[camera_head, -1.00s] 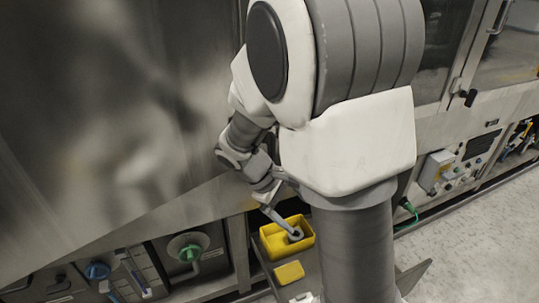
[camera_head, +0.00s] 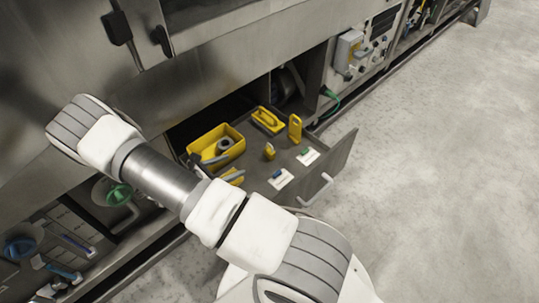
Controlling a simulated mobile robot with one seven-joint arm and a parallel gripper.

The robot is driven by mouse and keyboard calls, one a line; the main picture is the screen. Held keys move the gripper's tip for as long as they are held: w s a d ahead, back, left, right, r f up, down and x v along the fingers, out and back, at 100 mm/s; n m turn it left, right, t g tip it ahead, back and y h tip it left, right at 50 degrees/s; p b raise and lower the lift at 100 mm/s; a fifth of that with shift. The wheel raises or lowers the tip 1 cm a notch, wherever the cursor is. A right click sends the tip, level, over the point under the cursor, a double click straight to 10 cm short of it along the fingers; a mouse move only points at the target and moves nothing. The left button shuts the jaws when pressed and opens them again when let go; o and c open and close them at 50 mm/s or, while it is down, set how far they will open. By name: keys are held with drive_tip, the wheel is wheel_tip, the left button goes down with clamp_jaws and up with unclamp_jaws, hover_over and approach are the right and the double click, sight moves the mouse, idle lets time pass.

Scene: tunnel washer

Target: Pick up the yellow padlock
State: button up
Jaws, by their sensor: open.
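A small yellow piece (camera_head: 269,152) that looks like the yellow padlock stands in the open drawer (camera_head: 318,172), near its middle. It is too small to make out a shackle clearly. My gripper (camera_head: 224,168) shows only in part, beyond my arm at the left side of the drawer. Its grey fingers look apart, with nothing visible between them. It is to the left of the small yellow piece and apart from it. Another yellow piece (camera_head: 234,182) lies by the fingers and is partly hidden.
A yellow bin (camera_head: 205,138) holds a dark round item. A yellow tray (camera_head: 264,120) and a tall upright yellow piece (camera_head: 295,128) stand at the back. White cards (camera_head: 281,180) lie at the front. The machine overhangs the drawer's back; floor (camera_head: 440,170) is clear at right.

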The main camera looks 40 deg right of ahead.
drive_tip(key=b, duration=0.3)
approach(267, 153)
drive_tip(key=x, duration=0.4)
drive_tip(key=shift+d, duration=0.25)
drive_tip(key=b+x, duration=0.1)
drive_tip(key=x, duration=0.4)
drive_tip(key=shift+f+b, duration=0.25)
drive_tip(key=shift+b, duration=0.1)
drive_tip(key=c, duration=1.4)
drive_tip(key=shift+r, duration=0.1)
clamp_jaws()
drive_tip(key=shift+r, duration=0.1)
